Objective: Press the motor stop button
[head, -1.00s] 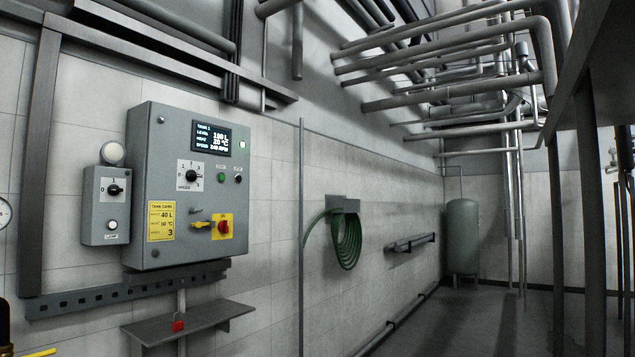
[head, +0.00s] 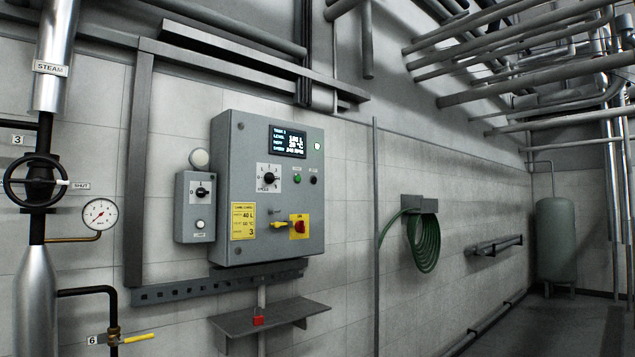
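A grey control cabinet (head: 267,187) hangs on the tiled wall left of the middle in the head view. Its door carries a lit display (head: 287,141), a rotary speed knob (head: 269,178), a green button (head: 297,179) and, right of that, a black button (head: 314,180). The small labels over the two buttons are too blurred to read surely. Lower down are a yellow lever (head: 279,225) and a red rotary switch on a yellow plate (head: 299,226). Neither of my grippers shows.
A small grey switch box (head: 195,206) sits left of the cabinet. A shelf with a red padlock (head: 258,316) juts out below. Steam piping with a handwheel (head: 37,182) and gauge (head: 99,214) stands at left. A green hose (head: 425,243) hangs at right. Floor shows at far right.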

